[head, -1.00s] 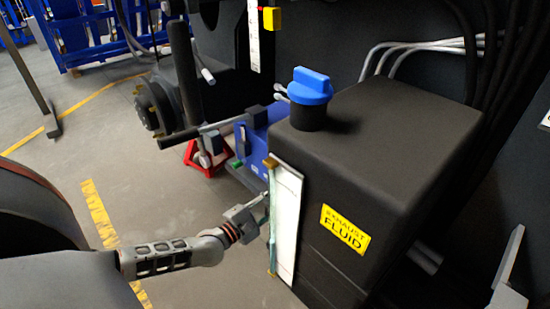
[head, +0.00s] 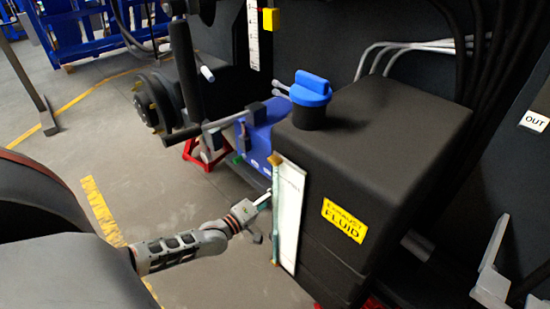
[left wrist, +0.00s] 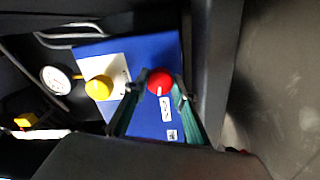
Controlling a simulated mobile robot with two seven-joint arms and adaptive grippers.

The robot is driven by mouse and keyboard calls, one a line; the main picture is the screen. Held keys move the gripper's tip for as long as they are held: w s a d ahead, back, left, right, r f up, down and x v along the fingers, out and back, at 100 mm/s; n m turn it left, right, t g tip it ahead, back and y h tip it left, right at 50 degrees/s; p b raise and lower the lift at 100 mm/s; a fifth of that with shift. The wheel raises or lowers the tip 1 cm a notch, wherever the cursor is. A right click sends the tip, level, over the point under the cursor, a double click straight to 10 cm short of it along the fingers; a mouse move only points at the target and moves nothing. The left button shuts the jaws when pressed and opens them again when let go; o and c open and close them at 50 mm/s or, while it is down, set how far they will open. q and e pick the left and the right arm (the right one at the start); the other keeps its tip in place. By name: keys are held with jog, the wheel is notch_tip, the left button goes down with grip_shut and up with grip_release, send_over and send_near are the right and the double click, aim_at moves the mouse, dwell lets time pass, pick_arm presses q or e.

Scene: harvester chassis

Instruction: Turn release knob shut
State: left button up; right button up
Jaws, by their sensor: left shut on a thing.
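A red round knob (left wrist: 160,82) with a pale mark sits on a blue box (left wrist: 150,58) in the left wrist view. My left gripper (left wrist: 158,92) has its green fingers on either side of the red knob and is shut on it. A yellow knob (left wrist: 98,88) is on a white plate to its left. In the head view my left gripper (head: 264,199) reaches in beside the dark fluid tank, its fingertips partly hidden. The blue box (head: 262,122) is partly visible behind the tank. The knob is hidden in the head view. My right gripper is not in view.
The dark tank (head: 385,135) with a blue cap (head: 310,88) and a white level strip (head: 289,215) stands right of my left gripper. A round gauge (left wrist: 56,80) is left of the yellow knob. A red stand (head: 205,152) is behind. Open floor lies left.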

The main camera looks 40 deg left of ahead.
pick_arm(q)
jog(key=shift+d+r+m+p, duration=0.1)
jog(key=shift+m+p, duration=1.05)
jog(key=shift+m, duration=6.75)
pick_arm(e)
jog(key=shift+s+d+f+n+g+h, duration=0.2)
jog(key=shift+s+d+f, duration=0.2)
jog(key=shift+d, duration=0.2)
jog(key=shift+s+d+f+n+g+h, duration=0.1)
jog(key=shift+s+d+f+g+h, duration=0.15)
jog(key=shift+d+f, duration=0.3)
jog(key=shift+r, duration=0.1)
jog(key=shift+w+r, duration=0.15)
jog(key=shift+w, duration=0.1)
pick_arm(q)
jog(key=o, duration=1.1)
